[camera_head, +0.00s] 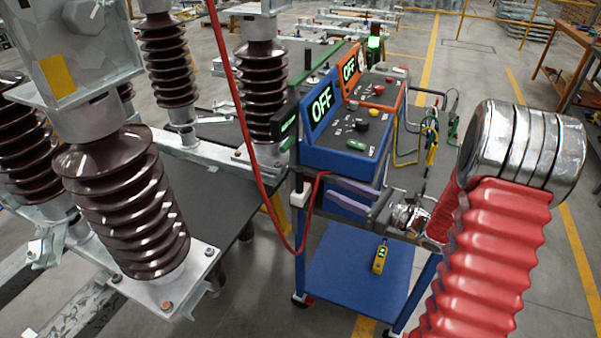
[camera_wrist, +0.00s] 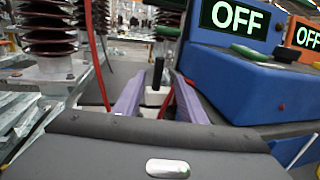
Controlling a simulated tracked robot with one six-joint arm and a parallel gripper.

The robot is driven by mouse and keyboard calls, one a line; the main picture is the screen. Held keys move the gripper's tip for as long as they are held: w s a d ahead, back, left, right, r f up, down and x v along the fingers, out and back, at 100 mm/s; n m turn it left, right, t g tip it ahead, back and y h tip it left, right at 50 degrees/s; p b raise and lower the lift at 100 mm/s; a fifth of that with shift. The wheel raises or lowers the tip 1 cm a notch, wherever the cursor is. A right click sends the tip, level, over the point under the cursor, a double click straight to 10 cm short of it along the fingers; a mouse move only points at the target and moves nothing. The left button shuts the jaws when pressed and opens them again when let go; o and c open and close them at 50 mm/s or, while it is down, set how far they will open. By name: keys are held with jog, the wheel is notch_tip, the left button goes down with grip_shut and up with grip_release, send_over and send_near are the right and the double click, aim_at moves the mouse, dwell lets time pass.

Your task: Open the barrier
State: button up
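Nothing in view is clearly marked as the barrier. A yellow railing (camera_head: 490,15) stands far at the back right, with no opening visible in it. My gripper (camera_head: 328,190) is far from it, beside the blue console on the cart. In the wrist view its two purple fingers (camera_wrist: 158,80) are spread apart, with no object clamped. A white block with a black upright (camera_wrist: 155,92) shows in the gap beyond the fingers. The white block (camera_head: 300,194) is also at the cart's left edge in the head view. Whether the fingers touch it is unclear.
The blue console (camera_head: 345,120) and orange console (camera_head: 380,90) read OFF. A red cable (camera_head: 243,120) hangs left of my gripper. Brown ribbed insulators (camera_head: 125,205) crowd the left. A yellow device (camera_head: 380,258) sits on the lower shelf.

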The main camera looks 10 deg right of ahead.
jog(key=shift+w+a, duration=0.1)
send_over(300, 192)
jog(key=w, duration=0.1)
dwell(0.9)
jog(key=shift+c, duration=0.3)
grip_shut()
